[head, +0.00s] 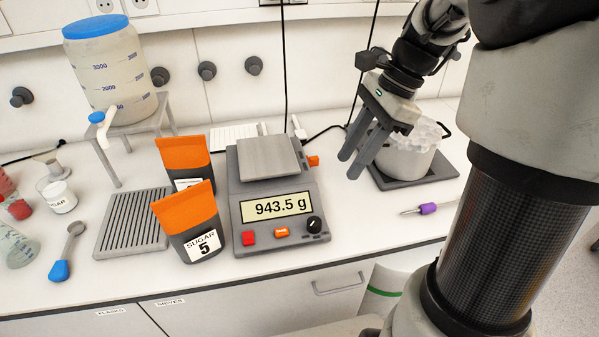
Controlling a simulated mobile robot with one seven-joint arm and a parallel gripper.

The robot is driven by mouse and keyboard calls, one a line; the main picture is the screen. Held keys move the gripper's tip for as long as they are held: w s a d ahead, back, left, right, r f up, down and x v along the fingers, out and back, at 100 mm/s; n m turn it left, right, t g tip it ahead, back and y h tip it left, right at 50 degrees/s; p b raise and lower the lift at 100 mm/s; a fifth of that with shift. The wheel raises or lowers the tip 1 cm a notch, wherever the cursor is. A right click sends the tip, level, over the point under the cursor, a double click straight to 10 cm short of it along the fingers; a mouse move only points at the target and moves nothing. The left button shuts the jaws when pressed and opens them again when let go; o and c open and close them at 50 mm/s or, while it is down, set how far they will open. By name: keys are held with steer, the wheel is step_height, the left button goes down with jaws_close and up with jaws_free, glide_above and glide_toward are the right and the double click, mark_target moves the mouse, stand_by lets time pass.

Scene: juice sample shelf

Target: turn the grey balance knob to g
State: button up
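The grey balance (250,198) stands on the bench in the middle of the head view, with a bare square pan (268,158) on top. Its display (277,207) reads 943.5 g. The balance knob (314,224) at the right of the front panel looks black with a small light mark; the setting it points to is too small to tell. My gripper (350,165) is above and to the right of the balance, fingers tilted down to the left. Its fingers are apart with nothing visible between them, and it is clear of the knob.
A red button (248,238) and orange button (281,232) sit left of the knob. Orange-topped sugar bags (186,216) stand close to the balance's left. A pot (405,160) stands behind my gripper. A purple-handled tool (428,208) lies right; bench between it and the balance is clear.

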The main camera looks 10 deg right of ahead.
mark_target(315, 221)
steer(key=b+x, duration=0.1)
steer(key=x, duration=0.7)
steer(key=b+x, duration=0.1)
steer(key=x, duration=0.8)
steer(key=shift+s+b, duration=0.2)
steer(key=shift+b, duration=0.2)
steer(key=c, duration=0.8)
